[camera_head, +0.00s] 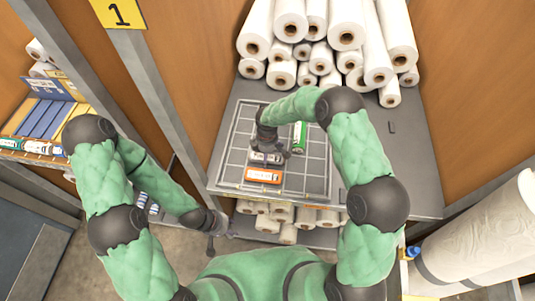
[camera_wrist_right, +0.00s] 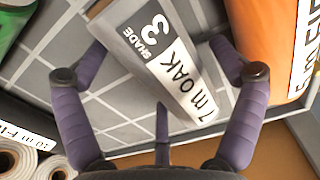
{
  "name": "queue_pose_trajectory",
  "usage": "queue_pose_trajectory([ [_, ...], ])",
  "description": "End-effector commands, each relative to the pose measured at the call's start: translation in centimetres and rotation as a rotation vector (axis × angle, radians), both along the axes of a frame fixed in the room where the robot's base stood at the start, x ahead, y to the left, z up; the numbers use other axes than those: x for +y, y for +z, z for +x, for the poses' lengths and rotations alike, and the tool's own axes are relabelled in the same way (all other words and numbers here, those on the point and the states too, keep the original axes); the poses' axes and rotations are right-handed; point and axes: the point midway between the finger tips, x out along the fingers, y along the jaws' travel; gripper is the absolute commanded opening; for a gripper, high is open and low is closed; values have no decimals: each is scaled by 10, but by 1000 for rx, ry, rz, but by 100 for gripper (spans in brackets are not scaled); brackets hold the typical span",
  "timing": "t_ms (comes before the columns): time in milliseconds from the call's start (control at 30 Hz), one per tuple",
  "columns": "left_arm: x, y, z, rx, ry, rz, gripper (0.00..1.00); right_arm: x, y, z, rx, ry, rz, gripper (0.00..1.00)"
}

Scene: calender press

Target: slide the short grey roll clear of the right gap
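The short grey roll (camera_head: 266,157) lies on the gridded board, just behind the orange roll (camera_head: 263,176). In the right wrist view the grey roll (camera_wrist_right: 160,55) shows its label "SHADE 3, 7 m OAK". My right gripper (camera_wrist_right: 158,45) is over it, with purple fingers bent in against both sides; in the head view my right gripper (camera_head: 266,147) partly covers it. My left gripper (camera_head: 224,238) hangs empty with spread fingers, low in front of the shelf. The orange roll also shows in the right wrist view (camera_wrist_right: 270,40). I cannot make out the right gap.
A green roll (camera_head: 299,137) stands out on the board (camera_head: 315,180), to the right of the grey roll. Large white rolls (camera_head: 315,40) are stacked at the back, more (camera_head: 270,224) lie below. The grey shelf (camera_head: 405,170) is mostly bare at right. A post (camera_head: 150,85) stands left.

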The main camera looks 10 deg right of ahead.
Motion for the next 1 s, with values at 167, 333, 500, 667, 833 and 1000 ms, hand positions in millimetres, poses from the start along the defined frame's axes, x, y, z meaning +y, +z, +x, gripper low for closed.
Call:
queue_pose_trajectory([
  [167,0,0,0,0,0,0,40,0,0,0,0,0,0,98],
  [333,0,0,0,0,0,0,40,0,1,0,0,0,0,98],
  [500,0,0,0,0,0,0,40,0,18,1,-2,0,-1,98],
  [667,0,0,0,0,0,0,40,0,49,1,-3,-1,0,98],
  [833,0,0,0,0,0,0,40,0,82,1,-2,0,0,98],
  [1000,0,0,0,0,0,0,40,0,106,0,-1,0,1,98],
])
